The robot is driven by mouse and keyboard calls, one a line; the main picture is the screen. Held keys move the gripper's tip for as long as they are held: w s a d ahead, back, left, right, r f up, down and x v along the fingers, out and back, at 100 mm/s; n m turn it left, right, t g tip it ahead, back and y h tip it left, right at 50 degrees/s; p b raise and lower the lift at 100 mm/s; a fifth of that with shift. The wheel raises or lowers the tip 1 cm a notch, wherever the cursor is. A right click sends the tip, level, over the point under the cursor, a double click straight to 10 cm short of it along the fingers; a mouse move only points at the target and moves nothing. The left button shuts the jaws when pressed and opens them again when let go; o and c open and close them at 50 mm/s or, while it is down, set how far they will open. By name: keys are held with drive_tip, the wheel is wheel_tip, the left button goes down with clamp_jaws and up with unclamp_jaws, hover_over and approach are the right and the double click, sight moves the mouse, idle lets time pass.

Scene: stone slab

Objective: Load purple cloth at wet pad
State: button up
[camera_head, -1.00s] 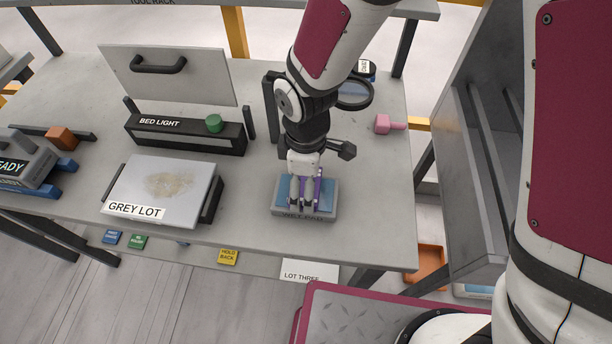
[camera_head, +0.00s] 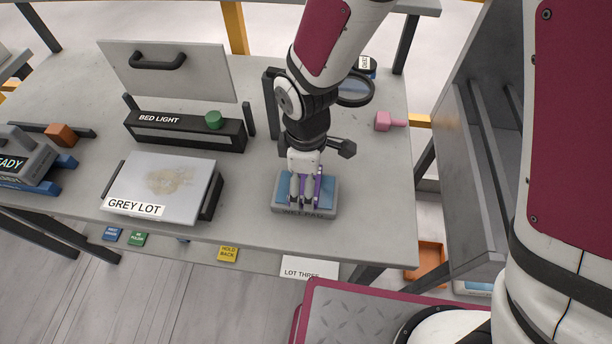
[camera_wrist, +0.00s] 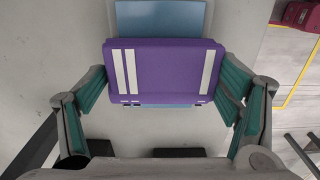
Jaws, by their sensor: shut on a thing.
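The purple cloth (camera_wrist: 165,68) is a folded purple block with white stripes. In the wrist view it lies between my gripper's fingers, over the blue face of the wet pad (camera_wrist: 160,16). In the head view the wet pad (camera_head: 285,208) is a grey tray with a blue top near the table's front edge. The purple cloth (camera_head: 317,188) shows there as a purple strip between the fingers. My gripper (camera_head: 306,203) points down over the pad and is shut on the cloth. I cannot tell whether the cloth touches the pad.
The grey lot slab (camera_head: 190,205) lies left of the pad, with the bed light bar (camera_head: 170,134) behind it. A magnifier ring (camera_head: 355,90) stands behind my gripper. A pink block (camera_head: 383,121) sits at the right. The table right of the pad is clear.

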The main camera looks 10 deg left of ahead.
drive_tip(key=shift+f, duration=0.35)
idle(1.1)
drive_tip(key=shift+r+p, duration=1.8)
drive_tip(key=shift+r, duration=1.75)
